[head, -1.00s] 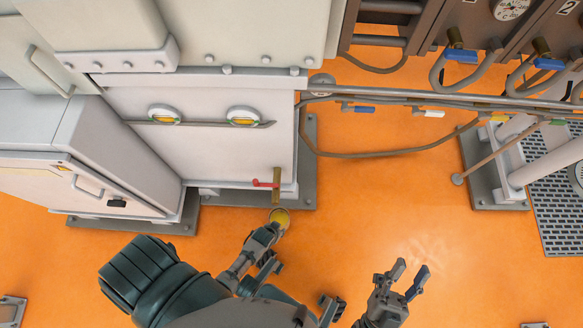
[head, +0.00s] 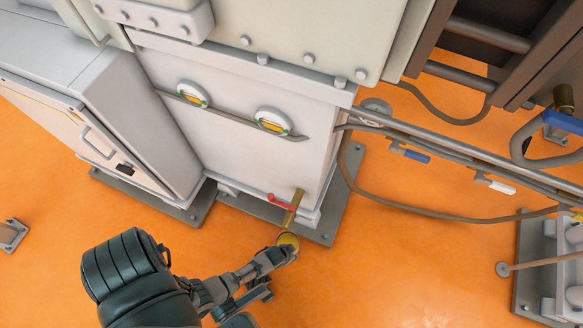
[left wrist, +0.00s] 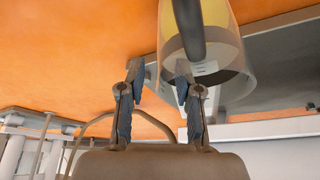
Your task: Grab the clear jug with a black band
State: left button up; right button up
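The clear jug (head: 289,240) holds yellow contents and sits under a brass tap (head: 293,208) with a red handle in the head view. In the left wrist view the jug (left wrist: 228,40) shows large and tilted, with a black strip (left wrist: 190,30) along its side. My left gripper (head: 285,252) is at the jug's near side. In the wrist view its fingertips (left wrist: 158,75) are apart, and the right finger overlaps the jug's edge; contact is unclear. My right gripper is out of view.
A white machine (head: 235,140) with two round gauges stands behind the jug on a grey base plate (head: 345,200). Pipes (head: 450,155) with blue and white valve handles run to the right. The orange floor (head: 400,270) is clear on the near right.

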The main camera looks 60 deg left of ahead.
pick_arm(q)
jog(key=b+x, duration=0.1)
jog(key=x, duration=0.1)
jog(key=shift+a+f, duration=0.2)
jog(key=shift+f, duration=0.15)
jog(key=shift+d, duration=0.1)
grip_shut()
